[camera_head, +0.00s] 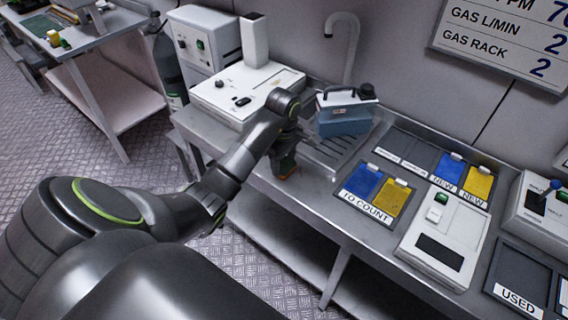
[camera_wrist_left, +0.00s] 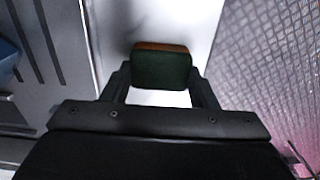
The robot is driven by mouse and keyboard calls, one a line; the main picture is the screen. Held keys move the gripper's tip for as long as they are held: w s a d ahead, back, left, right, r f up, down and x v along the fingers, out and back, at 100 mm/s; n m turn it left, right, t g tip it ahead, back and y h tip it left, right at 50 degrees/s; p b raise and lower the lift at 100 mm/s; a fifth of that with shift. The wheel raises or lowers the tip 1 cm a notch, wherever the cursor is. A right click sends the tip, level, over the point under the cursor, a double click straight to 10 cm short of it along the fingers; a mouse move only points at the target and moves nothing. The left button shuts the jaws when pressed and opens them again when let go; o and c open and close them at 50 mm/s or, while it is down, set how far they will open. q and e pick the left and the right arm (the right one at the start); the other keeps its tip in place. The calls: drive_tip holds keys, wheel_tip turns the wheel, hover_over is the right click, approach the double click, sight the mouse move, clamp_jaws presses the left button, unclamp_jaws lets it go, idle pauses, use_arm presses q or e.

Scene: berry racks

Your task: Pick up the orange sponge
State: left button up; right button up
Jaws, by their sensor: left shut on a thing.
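The sponge (camera_wrist_left: 160,69) is a small block with a dark green face and an orange layer along its far edge in the left wrist view. My left gripper (camera_wrist_left: 160,88) is shut on it, with one finger on each side. I cannot tell whether the sponge touches the bench. My right gripper is in neither view.
A blue jug with a white top (camera_head: 343,114) stands right of my gripper by a ribbed drain area. A white machine (camera_head: 246,92) is behind to the left. A TO COUNT tray (camera_head: 364,210) with blue and yellow cards lies to the right.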

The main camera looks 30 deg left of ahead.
sight(284, 164)
use_arm(q)
wheel_tip(284, 164, up, 10)
drive_tip(key=p, duration=0.8)
drive_tip(key=o, duration=0.4)
drive_tip(key=c, duration=0.4)
